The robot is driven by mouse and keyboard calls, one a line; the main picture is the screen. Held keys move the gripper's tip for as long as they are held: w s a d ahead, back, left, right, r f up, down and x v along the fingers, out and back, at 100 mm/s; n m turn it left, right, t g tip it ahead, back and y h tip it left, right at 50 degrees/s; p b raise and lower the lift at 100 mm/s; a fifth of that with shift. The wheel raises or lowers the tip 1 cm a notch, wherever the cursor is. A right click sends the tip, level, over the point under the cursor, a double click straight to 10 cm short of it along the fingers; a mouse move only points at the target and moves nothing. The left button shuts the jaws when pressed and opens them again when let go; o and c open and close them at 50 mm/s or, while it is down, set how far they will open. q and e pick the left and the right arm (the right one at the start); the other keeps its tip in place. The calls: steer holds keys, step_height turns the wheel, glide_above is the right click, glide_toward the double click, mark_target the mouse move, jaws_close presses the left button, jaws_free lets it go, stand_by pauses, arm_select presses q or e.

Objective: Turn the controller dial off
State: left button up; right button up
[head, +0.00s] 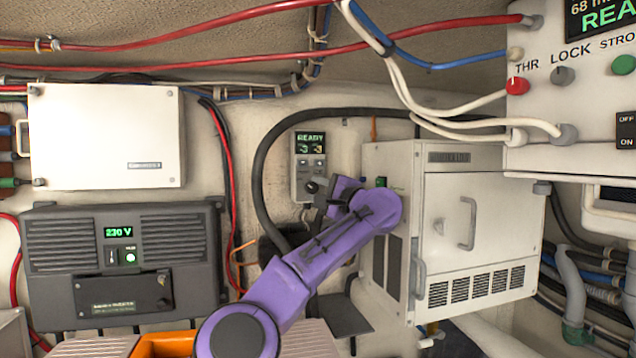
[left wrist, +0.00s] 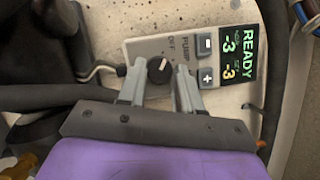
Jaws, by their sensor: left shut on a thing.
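The controller (head: 309,150) is a small pale panel on the back wall with a lit READY display. It also shows in the left wrist view (left wrist: 203,47), turned sideways, with two square buttons and OFF and PUMP lettering. Its dial (left wrist: 159,69) is a round black knob with a white pointer mark. My left gripper (left wrist: 160,72) has its two grey fingers on either side of the dial, shut on it. In the head view my left gripper (head: 318,190) reaches the controller's lower end and partly hides the dial. My right gripper is in neither view.
A white cabinet (head: 480,205) with handles stands close to the right of my left arm. A thick black hose (head: 262,165) loops around the controller. A dark inverter (head: 125,260) and a white box (head: 105,130) are at the left. Cables run overhead.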

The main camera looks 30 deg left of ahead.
arm_select(q)
steer(key=shift+r+n+g+h+p, duration=0.35)
steer(key=shift+n+p, duration=0.2)
steer(key=shift+n, duration=0.25)
steer(key=o, duration=1)
steer(key=shift+o, duration=0.2)
steer(key=shift+w+f, duration=0.2)
steer(key=shift+w, duration=0.05)
steer(key=shift+d+f, duration=0.15)
steer(key=shift+d, duration=0.05)
steer(key=b+v, duration=0.4)
steer(key=v, duration=0.6)
steer(key=shift+b, duration=0.4)
steer(key=shift+s, duration=0.1)
